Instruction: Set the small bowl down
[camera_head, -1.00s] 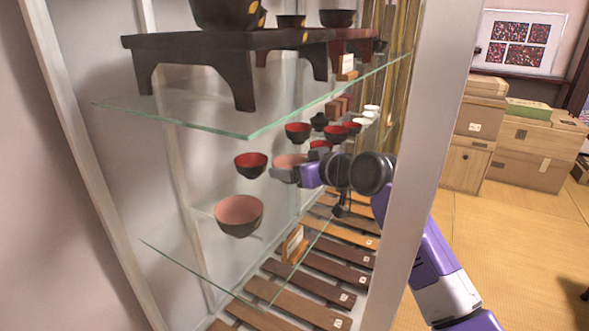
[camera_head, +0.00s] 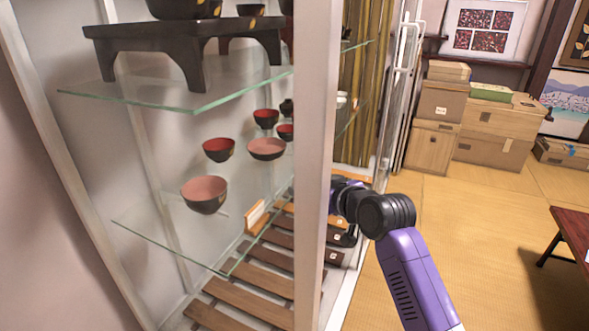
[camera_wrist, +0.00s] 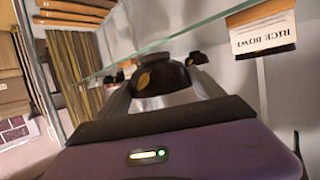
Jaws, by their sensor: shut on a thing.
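The small bowl (camera_head: 267,148), pink inside and dark outside, shows upright left of the white cabinet post in the head view, between glass shelves. My gripper (camera_wrist: 163,88) is shut on it. In the wrist view, the dark bowl with a gold leaf mark (camera_wrist: 163,72) shows beyond and between the finger ends. In the head view the post hides my fingers and the grip, and only my wrist shows right of the post. I cannot tell whether the bowl touches a shelf.
A larger pink-lined bowl (camera_head: 204,196) and a red-lined bowl (camera_head: 219,150) stand close by on the left. A glass shelf (camera_head: 150,92) with a dark low table (camera_head: 185,42) is above. A "RICE BOWL" card (camera_wrist: 263,35) shows in the wrist view. The white post (camera_head: 316,150) stands before my gripper.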

